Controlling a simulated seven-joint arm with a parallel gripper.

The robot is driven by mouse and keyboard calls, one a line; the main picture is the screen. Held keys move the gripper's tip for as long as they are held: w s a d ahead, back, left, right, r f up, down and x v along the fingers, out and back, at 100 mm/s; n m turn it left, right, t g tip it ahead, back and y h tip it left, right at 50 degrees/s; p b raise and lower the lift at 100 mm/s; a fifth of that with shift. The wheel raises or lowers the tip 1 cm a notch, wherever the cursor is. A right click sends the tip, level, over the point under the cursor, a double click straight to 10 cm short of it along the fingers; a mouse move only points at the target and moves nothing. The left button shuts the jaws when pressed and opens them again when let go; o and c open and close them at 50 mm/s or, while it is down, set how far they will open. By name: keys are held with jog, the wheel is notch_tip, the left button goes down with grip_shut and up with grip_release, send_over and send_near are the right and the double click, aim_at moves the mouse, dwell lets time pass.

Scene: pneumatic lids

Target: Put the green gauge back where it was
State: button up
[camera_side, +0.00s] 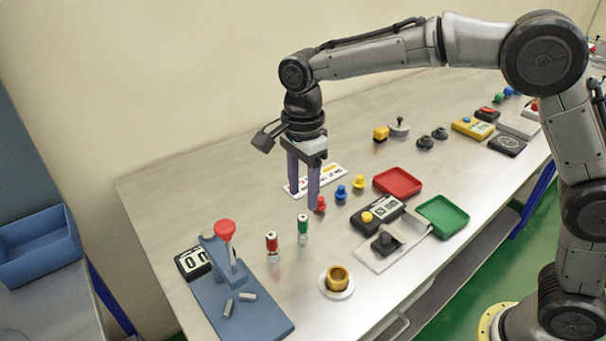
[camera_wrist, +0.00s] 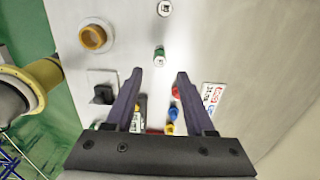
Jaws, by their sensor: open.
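The green gauge (camera_side: 303,229) is a small upright cylinder with a green body and a pale base, standing on the steel table. It also shows in the wrist view (camera_wrist: 159,56), just beyond and roughly centred between my fingertips. A similar red gauge (camera_side: 272,246) stands upright to its left in the side view. My gripper (camera_side: 303,201) points down above the table, open, with nothing between its fingers. In the side view its fingertips are above and apart from the green gauge. The wrist view shows both spread fingers (camera_wrist: 160,72).
A blue press stand with a red knob (camera_side: 225,230) is at the left. A brass cup (camera_side: 337,281) stands nearer the front edge. Red (camera_side: 398,182) and green trays (camera_side: 442,215) lie to the right.

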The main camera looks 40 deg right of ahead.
aim_at(303, 217)
jog(key=s+d+r+n+t, duration=0.3)
jog(key=s+d+r+n, duration=0.65)
jog(key=s+d, duration=0.2)
jog(key=s+d+f+n+t, duration=0.1)
jog(key=s+d+f+n, duration=0.1)
jog(key=s+n, duration=0.2)
jog(key=s+d+f+n+t, duration=0.1)
jog(key=s+d+f+n, duration=0.1)
jog(key=s, duration=0.8)
jog(key=shift+s+d+f+n+t, duration=0.35)
jog(key=shift+d+n, duration=0.15)
jog(key=shift+n, duration=0.75)
